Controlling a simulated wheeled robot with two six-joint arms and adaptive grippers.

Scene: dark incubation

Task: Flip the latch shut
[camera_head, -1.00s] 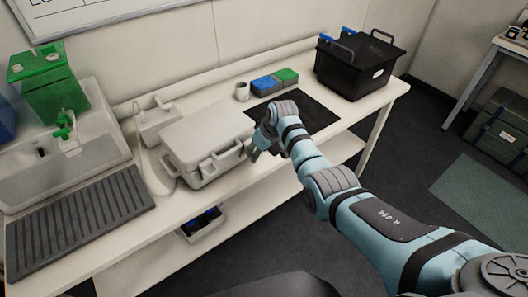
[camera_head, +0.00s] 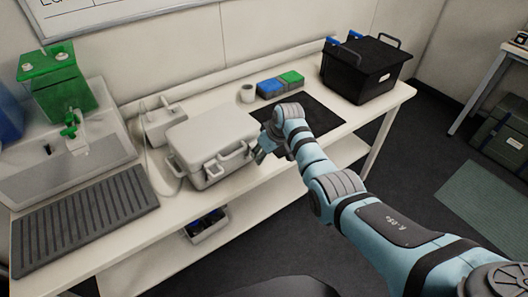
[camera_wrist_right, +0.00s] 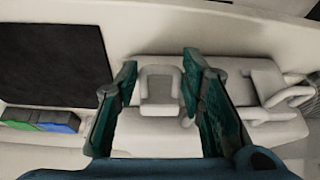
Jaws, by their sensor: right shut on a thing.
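A pale grey carrying case (camera_head: 205,135) lies on the bench with its lid down. Its handle (camera_head: 238,160) and latches are on the front side. My right gripper (camera_head: 263,152) is at the case's front right corner. In the right wrist view a pale, square latch (camera_wrist_right: 160,84) sits between the two dark teal fingers of this gripper (camera_wrist_right: 157,95). The gripper is shut on the latch, though the fingers stand well apart. The hand hides this latch in the head view. My left gripper is not in view.
A black mat (camera_head: 318,115) lies right of the case, with a black crate (camera_head: 365,70) beyond it.

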